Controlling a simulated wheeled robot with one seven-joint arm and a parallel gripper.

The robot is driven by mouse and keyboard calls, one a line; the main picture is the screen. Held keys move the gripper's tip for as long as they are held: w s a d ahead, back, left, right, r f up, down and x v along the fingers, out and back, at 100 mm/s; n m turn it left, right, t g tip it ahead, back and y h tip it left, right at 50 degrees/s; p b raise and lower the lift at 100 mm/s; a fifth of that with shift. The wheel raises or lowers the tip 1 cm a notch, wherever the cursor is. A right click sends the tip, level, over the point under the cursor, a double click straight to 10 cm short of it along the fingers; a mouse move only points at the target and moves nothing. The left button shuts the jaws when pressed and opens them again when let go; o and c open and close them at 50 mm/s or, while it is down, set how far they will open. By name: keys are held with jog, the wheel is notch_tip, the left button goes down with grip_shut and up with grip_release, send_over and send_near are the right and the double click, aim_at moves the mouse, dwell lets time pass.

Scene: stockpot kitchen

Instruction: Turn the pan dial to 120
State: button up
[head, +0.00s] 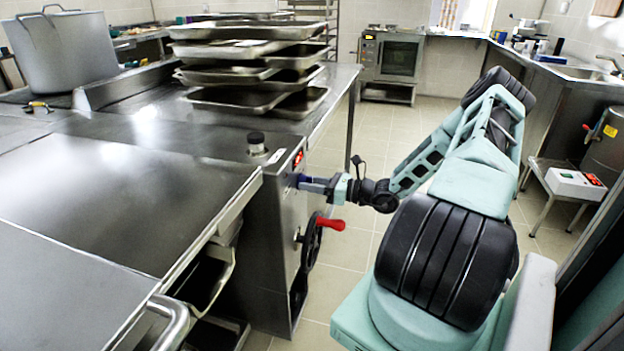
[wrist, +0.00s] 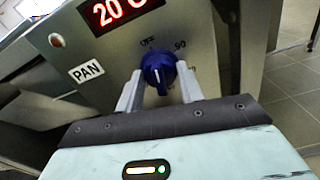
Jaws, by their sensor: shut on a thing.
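The pan dial (wrist: 157,66) is a dark blue knob on a steel panel, beside a label reading PAN (wrist: 87,71). OFF shows above it and 90 to its upper right; other marks are too small or hidden to read. My gripper (wrist: 159,82) has one grey finger on each side of the dial and is shut on it. In the head view my gripper (head: 312,184) reaches the panel's side face from the right. A red lit display (wrist: 120,10) above the dial shows 20 and a partly cut-off letter.
A black handwheel with a red handle (head: 331,223) juts from the panel below my gripper. Stacked steel trays (head: 245,50) stand on the counter (head: 130,185) behind. A large pot (head: 62,52) is at the far left. The tiled floor right of the panel is open.

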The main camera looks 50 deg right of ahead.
jog(key=m+p, duration=0.2)
jog(key=p, duration=0.1)
jog(key=shift+r+m, duration=0.25)
jog(key=shift+m, duration=0.15)
jog(key=m+p, duration=0.2)
jog(key=m, duration=0.1)
jog(key=shift+f+m+p, duration=0.1)
jog(key=shift+m+p, duration=0.2)
jog(key=shift+p, duration=0.05)
jog(key=m+p, duration=0.3)
jog(key=m, duration=0.3)
jog(key=shift+f, duration=0.1)
jog(key=m+p, duration=0.1)
jog(key=m, duration=0.3)
jog(key=shift+m, duration=0.4)
jog(key=m, duration=0.4)
jog(key=shift+s+f+m, duration=0.1)
jog(key=shift+m, duration=0.3)
jog(key=o, duration=1)
